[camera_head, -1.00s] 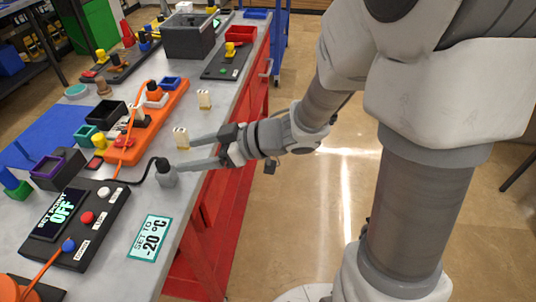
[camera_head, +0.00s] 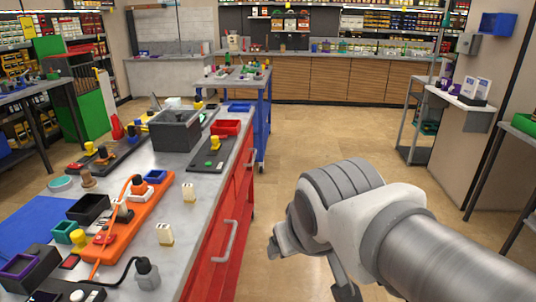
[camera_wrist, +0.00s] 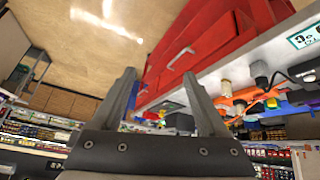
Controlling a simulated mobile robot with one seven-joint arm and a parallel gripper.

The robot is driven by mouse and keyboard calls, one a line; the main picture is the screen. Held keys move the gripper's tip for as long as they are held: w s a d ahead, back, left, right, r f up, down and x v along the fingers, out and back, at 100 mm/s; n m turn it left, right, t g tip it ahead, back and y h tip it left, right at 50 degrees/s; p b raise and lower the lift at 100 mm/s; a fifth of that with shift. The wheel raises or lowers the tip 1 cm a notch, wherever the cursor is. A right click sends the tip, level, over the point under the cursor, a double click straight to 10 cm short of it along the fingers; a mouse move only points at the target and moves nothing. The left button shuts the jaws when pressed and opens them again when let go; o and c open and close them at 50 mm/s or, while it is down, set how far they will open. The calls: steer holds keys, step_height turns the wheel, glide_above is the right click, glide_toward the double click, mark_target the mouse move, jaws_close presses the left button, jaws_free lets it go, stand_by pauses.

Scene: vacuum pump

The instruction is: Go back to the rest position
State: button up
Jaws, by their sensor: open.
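My gripper (camera_wrist: 157,76) is open in the wrist view, with its two grey fingers apart and nothing between them. In the head view my arm reaches in from the lower right, over the floor to the right of the bench; its end is mostly hidden behind my own links. The red bench (camera_head: 226,222) with its grey top is left of my arm, with clear space between. The wrist view shows the same bench (camera_wrist: 190,47) tilted, beyond the fingertips.
An orange power strip (camera_head: 140,210) lies on the bench, with a dark plug (camera_head: 147,273) near it. A grey box (camera_head: 175,130) and a red tray (camera_head: 226,127) stand farther back. A blue cart (camera_head: 261,125) is beyond. The floor (camera_head: 330,135) ahead is open; shelving stands at right.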

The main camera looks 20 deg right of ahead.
steer(key=s, duration=0.1)
steer(key=s+a, duration=0.1)
steer(key=s+a+g+y, duration=0.1)
steer(key=shift+s+f, duration=0.15)
steer(key=shift+f, duration=0.1)
step_height(320, 180, up, 8)
steer(key=p, duration=0.7)
steer(key=shift+p, duration=0.4)
